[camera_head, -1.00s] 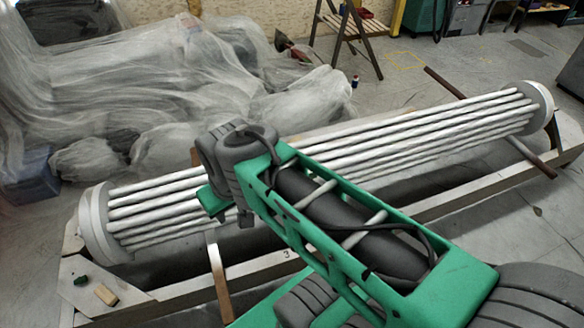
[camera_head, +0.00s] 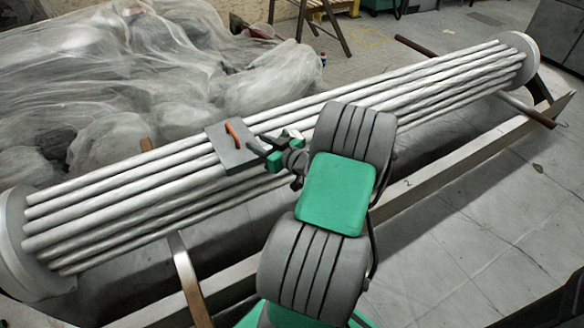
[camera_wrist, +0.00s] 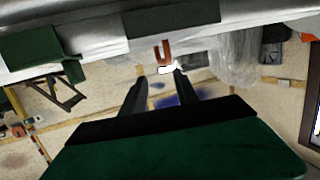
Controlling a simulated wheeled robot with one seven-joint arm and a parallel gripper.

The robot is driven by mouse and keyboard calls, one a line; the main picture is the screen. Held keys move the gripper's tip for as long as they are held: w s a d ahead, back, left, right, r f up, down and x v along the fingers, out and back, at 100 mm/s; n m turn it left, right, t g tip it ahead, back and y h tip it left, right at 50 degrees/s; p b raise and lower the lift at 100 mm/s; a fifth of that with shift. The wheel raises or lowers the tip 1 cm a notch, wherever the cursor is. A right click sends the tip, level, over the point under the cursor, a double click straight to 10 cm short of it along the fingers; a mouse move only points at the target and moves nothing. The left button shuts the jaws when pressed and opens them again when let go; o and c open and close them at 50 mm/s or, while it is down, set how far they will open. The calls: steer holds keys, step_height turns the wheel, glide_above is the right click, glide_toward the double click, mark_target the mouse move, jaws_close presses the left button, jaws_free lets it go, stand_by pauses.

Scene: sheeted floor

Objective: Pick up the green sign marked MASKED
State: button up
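A dark green plate (camera_wrist: 30,48), likely the sign, shows at the upper left of the wrist view against the pale tubes. A green handle-like piece (camera_wrist: 72,70) is beside it; no marking is readable. In the head view my arm probably hides most of it. A grey plate (camera_head: 226,156) with an orange-red handle (camera_head: 233,132) lies on the tube bundle. In the wrist view this handle (camera_wrist: 164,52) lines up between my fingertips. My gripper (camera_wrist: 157,76) is open, its two black fingers apart and nothing visible gripped. It also shows in the head view (camera_head: 262,147), just right of the grey plate.
The long tube bundle (camera_head: 110,210) runs diagonally over a beam frame (camera_head: 450,175). Plastic-draped heaps (camera_head: 110,70) stand behind it. A wooden trestle (camera_head: 320,15) is at the back.

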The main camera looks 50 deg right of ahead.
mark_target(286, 135)
steer(key=s+d+f+m+t+h+b, duration=0.25)
steer(key=s+d+f+h, duration=0.25)
steer(key=s+d, duration=0.3)
steer(key=shift+m+g, duration=0.35)
steer(key=shift+g, duration=0.1)
steer(key=x, duration=0.3)
steer(key=b+x, duration=0.1)
steer(key=x, duration=0.2)
steer(key=d+x, duration=0.1)
steer(key=x, duration=0.2)
steer(key=shift+r, duration=0.1)
steer(key=shift+c, duration=0.4)
jaws_close()
